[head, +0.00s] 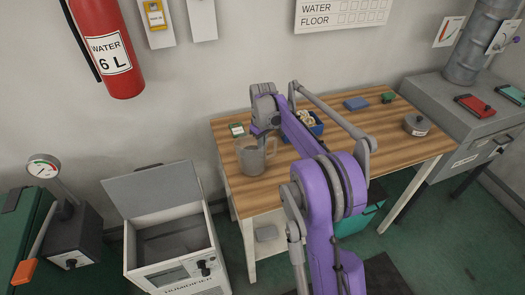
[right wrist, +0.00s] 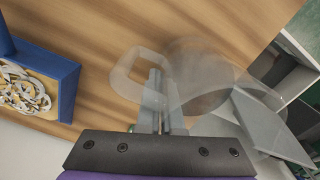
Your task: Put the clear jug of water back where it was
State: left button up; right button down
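The clear jug (head: 250,160) is over the left end of the wooden workbench, upright. I cannot tell whether its base touches the wood, and the water level is hard to make out. My right gripper (head: 266,133) is at the jug's handle, on its right side. In the right wrist view the two fingers (right wrist: 155,95) are close together on the handle, and the see-through jug (right wrist: 205,75) lies just beyond them. The fingertips partly blend with the clear handle. My left gripper is in neither view.
The humidifier (head: 190,262) with its raised lid stands left of the workbench (head: 330,165). A blue bin (head: 318,127) of pale rings sits beside my right arm; it also shows in the right wrist view (right wrist: 62,72). A round grey tin (head: 416,125) is at the bench's right.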

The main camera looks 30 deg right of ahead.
jog(key=shift+f, duration=0.45)
jog(key=shift+f, duration=0.15)
jog(key=c, duration=1.1)
grip_release()
